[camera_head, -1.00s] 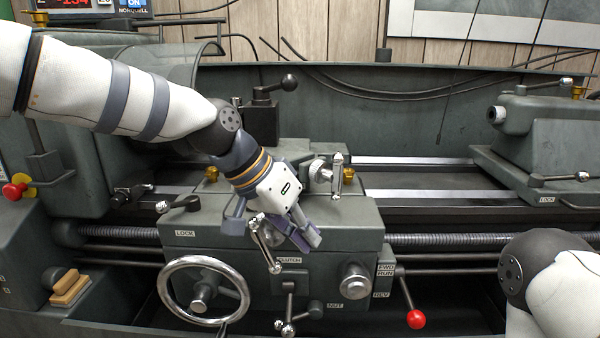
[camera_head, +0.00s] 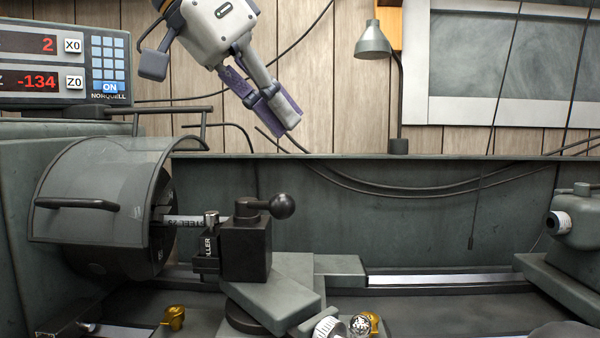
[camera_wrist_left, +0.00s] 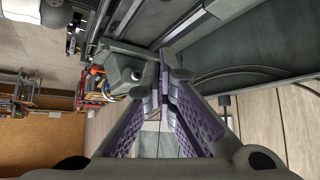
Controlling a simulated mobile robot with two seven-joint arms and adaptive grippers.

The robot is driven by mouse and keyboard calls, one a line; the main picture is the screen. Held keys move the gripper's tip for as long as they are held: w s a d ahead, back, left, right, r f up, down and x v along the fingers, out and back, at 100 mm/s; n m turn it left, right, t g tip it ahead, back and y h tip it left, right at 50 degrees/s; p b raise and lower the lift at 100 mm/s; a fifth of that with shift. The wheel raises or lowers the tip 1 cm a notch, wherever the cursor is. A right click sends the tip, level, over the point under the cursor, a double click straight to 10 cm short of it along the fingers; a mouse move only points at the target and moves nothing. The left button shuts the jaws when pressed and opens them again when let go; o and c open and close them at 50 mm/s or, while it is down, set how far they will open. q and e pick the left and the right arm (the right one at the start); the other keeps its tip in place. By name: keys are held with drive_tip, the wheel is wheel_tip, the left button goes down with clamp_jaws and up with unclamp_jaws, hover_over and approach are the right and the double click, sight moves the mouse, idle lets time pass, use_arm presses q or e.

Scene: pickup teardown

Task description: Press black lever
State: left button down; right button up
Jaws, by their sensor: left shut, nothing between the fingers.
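A black lever with a round ball knob (camera_head: 283,206) sticks out to the right from the top of the dark tool post (camera_head: 246,250). In the head view my left gripper (camera_head: 279,115) hangs above it, in front of the wood-panel wall, tilted down to the right. Its purple-padded fingers are shut with nothing between them, clear of the lever. The left wrist view shows the same fingers (camera_wrist_left: 165,78) together; I cannot make out the lever there. My right gripper is out of view.
A chuck guard (camera_head: 98,195) stands left, below the digital readout (camera_head: 65,62). A grey lamp (camera_head: 373,42) stands behind the lathe's back panel (camera_head: 420,200). The tailstock (camera_head: 578,225) is at right. Black cables hang along the back.

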use_arm(q)
wheel_tip(320, 180, down, 8)
drive_tip(key=w+d, duration=0.2)
drive_tip(key=shift+d+f, duration=0.15)
drive_tip(key=shift+d, duration=0.05)
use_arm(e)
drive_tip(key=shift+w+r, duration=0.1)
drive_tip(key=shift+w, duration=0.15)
